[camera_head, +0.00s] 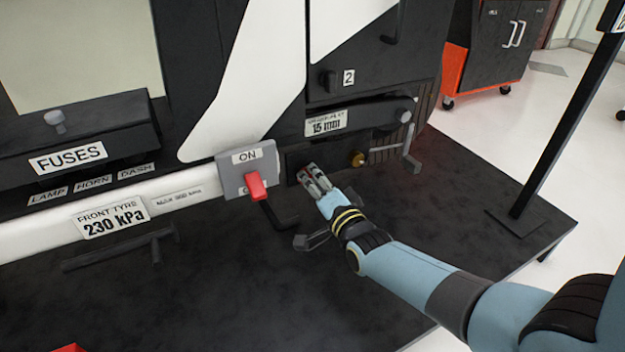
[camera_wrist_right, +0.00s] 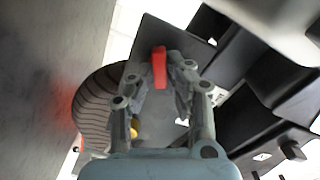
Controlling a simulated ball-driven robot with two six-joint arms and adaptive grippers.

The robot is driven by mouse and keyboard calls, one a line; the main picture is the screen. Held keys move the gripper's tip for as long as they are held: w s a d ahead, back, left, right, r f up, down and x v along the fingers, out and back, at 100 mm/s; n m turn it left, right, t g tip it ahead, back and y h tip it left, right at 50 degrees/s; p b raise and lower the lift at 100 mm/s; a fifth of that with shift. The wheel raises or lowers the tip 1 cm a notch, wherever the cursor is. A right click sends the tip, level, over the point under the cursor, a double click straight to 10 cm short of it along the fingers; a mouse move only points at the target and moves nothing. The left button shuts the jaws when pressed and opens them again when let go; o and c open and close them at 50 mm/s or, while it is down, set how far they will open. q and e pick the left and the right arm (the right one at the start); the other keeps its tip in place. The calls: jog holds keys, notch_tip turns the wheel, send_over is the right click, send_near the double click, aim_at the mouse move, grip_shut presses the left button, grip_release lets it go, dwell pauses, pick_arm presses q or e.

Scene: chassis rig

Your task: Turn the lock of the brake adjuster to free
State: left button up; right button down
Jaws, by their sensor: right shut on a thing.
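The brake adjuster appears to be the dark box (camera_head: 296,160) low on the rig, below the "15 mm" label, with a brass knob (camera_head: 357,158) on its right side. My right gripper (camera_head: 308,172) is at the front of this box, left of the knob. In the right wrist view, my right gripper (camera_wrist_right: 160,80) is shut on a small red lever (camera_wrist_right: 159,67), which I take to be the lock. In the head view the fingers hide most of this lever. Any lock markings cannot be read. My left gripper is not in view.
Left of my gripper is a grey switch plate (camera_head: 236,172) marked ON, with a red handle (camera_head: 256,187). A black bent bar (camera_head: 279,219) lies below it. A grey crank handle (camera_head: 411,150) stands to the right. The dark platform (camera_head: 240,300) in front is mostly clear.

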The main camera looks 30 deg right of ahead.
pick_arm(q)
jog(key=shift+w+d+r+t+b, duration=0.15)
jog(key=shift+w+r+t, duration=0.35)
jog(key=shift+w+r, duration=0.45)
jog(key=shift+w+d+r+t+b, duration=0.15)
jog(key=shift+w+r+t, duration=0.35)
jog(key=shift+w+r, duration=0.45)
pick_arm(e)
jog(key=shift+f+m, duration=0.2)
jog(key=shift+m, duration=2.5)
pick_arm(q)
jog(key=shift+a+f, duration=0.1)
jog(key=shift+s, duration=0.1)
pick_arm(e)
jog(key=c, duration=1.3)
grip_release()
jog(key=shift+s, duration=0.1)
jog(key=s, duration=1.1)
jog(key=shift+s+a, duration=0.3)
jog(key=shift+s, duration=0.1)
